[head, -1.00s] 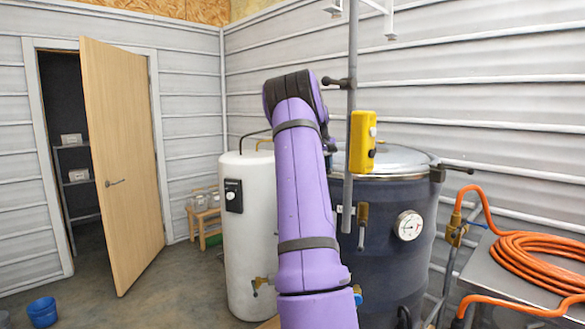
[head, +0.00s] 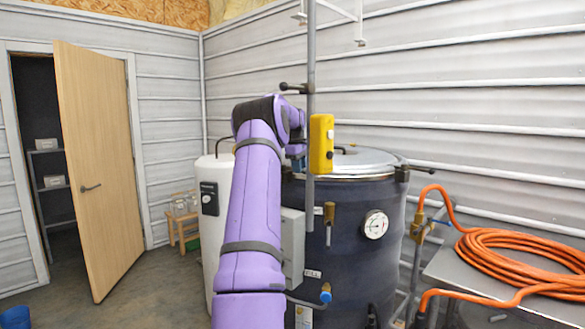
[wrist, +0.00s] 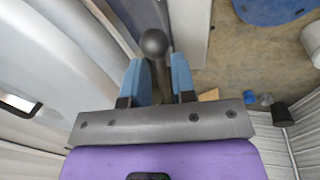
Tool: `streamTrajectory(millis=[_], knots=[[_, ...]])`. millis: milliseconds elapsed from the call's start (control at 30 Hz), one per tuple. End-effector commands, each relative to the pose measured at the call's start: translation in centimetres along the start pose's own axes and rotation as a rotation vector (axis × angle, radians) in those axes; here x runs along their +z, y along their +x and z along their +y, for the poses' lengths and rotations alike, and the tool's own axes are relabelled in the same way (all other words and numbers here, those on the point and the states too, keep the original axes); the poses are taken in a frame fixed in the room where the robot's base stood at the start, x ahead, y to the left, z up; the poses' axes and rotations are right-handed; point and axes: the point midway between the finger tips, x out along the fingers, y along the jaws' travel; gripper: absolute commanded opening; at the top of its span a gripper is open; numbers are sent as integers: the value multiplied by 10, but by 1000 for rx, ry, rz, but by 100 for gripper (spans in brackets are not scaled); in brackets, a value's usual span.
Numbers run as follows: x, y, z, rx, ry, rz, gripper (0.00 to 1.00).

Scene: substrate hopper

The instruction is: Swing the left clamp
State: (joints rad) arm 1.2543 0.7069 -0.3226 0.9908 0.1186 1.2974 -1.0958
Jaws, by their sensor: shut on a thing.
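The dark steel vessel (head: 350,240) with a shiny lid (head: 355,163) stands right of my arm in the head view. The left clamp's dark rod handle, with a ball end (wrist: 154,42), shows in the wrist view. My gripper (wrist: 158,75) has its blue fingers on either side of this rod and is shut on it, with the ball beyond the fingertips. In the head view my gripper is mostly hidden behind my arm, at the lid's left edge. The left clamp's base is hidden there too. The right clamp (head: 402,173) has its handle pointing outward to the right.
A yellow pendant box (head: 321,144) hangs by a grey vertical pole (head: 310,100) in front of the lid. A white tank (head: 212,230) stands left of my arm. An orange hose (head: 500,258) lies coiled on the steel table at right. Floor is clear before the open door (head: 98,170).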

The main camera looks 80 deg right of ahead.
Motion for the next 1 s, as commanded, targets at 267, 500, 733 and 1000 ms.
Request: streamTrajectory(millis=[267,500,733,1000], knots=[[5,2,5,0,-17,0,0],[4,1,5,2,-17,0,0],[3,1,5,2,-18,2,40],[0,0,1,1,-6,1,40]])
